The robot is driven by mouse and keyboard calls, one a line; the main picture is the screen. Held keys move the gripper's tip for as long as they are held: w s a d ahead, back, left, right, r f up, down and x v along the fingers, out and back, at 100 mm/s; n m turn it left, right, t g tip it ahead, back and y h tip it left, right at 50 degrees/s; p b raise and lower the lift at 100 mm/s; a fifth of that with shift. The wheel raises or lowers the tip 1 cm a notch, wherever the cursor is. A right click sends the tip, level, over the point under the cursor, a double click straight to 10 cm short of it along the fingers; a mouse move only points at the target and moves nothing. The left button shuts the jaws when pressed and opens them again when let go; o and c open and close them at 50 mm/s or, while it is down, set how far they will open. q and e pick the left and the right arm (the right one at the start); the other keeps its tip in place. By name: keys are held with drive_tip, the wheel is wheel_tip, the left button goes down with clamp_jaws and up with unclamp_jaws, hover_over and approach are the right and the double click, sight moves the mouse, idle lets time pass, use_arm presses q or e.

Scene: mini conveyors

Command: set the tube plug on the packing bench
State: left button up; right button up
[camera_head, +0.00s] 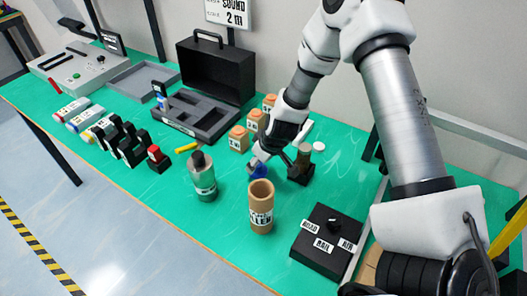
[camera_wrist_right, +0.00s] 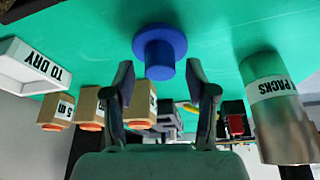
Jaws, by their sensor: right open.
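The blue tube plug (camera_head: 259,171) stands on the green packing bench (camera_head: 160,208), behind the brown tube. In the right wrist view the plug (camera_wrist_right: 160,50) shows a wide flange against the bench and a narrower round part toward me. My right gripper (camera_head: 268,157) is above and beside the plug. In the wrist view the fingers (camera_wrist_right: 160,78) are open, one on each side of the plug's narrow part, with gaps visible. My left gripper is not in view.
A black holder (camera_head: 301,169) is close right of the gripper. Boxes with orange tops (camera_head: 239,139) stand behind. A black labelled box (camera_head: 328,241) is at front right.

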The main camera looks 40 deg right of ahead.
drive_tip(key=p+v, duration=0.6)
drive_tip(key=v, duration=0.5)
drive_tip(key=shift+p, duration=0.4)
drive_tip(key=shift+f, duration=0.1)
